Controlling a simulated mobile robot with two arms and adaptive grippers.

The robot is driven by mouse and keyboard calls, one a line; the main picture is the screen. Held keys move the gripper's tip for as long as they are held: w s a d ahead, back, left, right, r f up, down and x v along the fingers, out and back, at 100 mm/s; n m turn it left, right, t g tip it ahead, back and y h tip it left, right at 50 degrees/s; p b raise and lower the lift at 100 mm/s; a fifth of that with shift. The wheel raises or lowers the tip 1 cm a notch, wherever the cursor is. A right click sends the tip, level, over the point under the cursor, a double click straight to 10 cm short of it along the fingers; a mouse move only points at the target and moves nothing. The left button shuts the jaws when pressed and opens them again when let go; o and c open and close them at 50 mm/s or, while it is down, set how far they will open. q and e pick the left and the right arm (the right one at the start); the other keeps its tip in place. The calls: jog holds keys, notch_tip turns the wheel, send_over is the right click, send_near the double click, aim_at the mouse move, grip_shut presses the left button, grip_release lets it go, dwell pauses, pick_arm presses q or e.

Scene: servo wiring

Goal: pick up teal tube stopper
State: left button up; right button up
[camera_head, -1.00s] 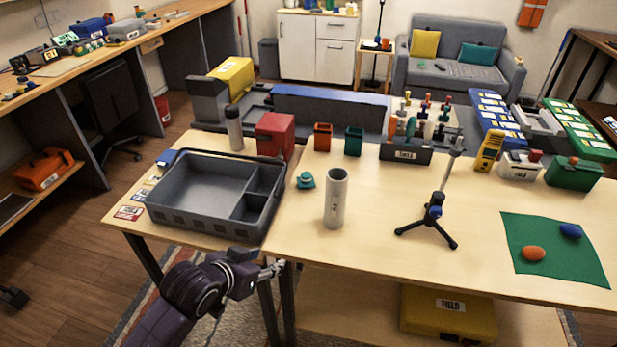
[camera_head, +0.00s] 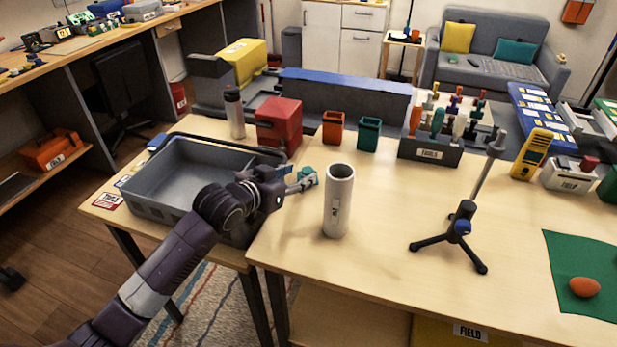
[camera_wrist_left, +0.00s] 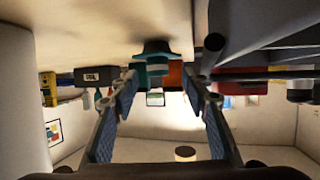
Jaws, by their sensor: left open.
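The teal tube stopper (camera_head: 309,173) stands on the table between the grey tray and the white tube. My left gripper (camera_head: 299,184) is low over the table beside it, with its fingers reaching toward the stopper and partly covering it. In the left wrist view, which appears upside down, the teal stopper (camera_wrist_left: 154,62) sits just beyond the fingertips, roughly in line with the gap. There, my left gripper (camera_wrist_left: 163,84) is open with nothing between its fingers. I cannot tell whether a fingertip touches the stopper. My right gripper is not in view.
The white tube (camera_head: 338,203) stands close to the right of the gripper. The grey tray (camera_head: 150,208) lies under and left of my left arm. A red box (camera_head: 279,124), an orange cup (camera_head: 333,127) and a green cup (camera_head: 369,134) stand behind. A tripod stand (camera_head: 462,226) is farther right.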

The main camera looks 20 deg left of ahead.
aim_at(306, 171)
pick_arm(q)
jog(key=x, duration=0.3)
jog(key=shift+w+d, duration=0.25)
jog(key=shift+w+d+f, duration=0.15)
jog(key=shift+w+f, duration=0.2)
jog(key=shift+w, duration=0.25)
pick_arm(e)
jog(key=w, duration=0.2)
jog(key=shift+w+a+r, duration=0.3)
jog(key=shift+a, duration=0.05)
pick_arm(q)
jog(key=c, duration=1)
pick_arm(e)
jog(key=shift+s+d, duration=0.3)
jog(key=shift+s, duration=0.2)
pick_arm(q)
jog(key=shift+r, duration=0.15)
jog(key=shift+c, duration=0.2)
